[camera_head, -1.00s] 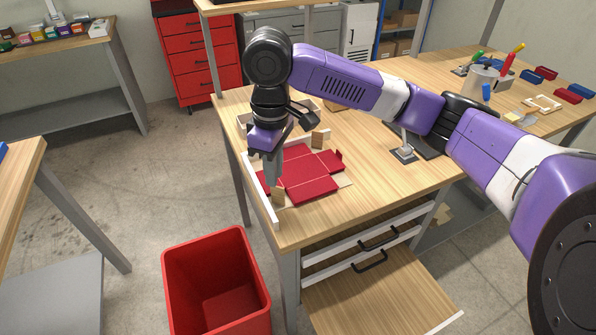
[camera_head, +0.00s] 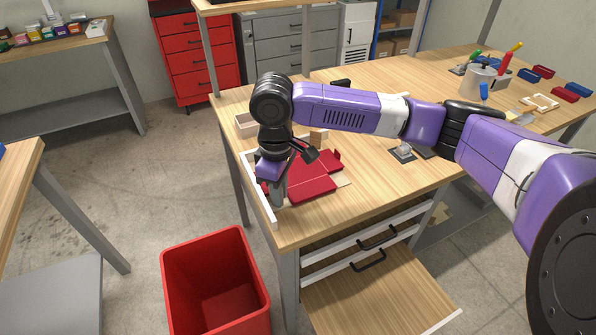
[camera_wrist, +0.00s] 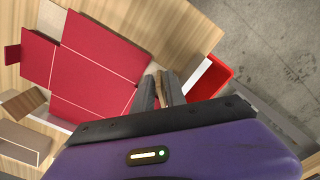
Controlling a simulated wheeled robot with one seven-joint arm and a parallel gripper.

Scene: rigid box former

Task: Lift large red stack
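The large red stack (camera_head: 318,177) is flat red card with pale crease lines, lying on the wooden bench near its front left corner. It fills the left of the wrist view (camera_wrist: 88,72). My gripper (camera_head: 279,202) points down at the near left corner of the stack, low over the bench. In the wrist view its two dark fingers (camera_wrist: 162,80) stand with a narrow gap between them, beside the stack's edge. A bit of wood shows at the gap. The fingers hide part of the red edge, so whether they pinch it is unclear.
A white rail (camera_head: 258,189) runs along the bench's left edge. Small wooden blocks (camera_head: 318,136) stand around the stack. A red bin (camera_head: 216,290) is on the floor below left. An open drawer (camera_head: 375,295) juts out in front. A grey clamp (camera_head: 402,152) stands to the right.

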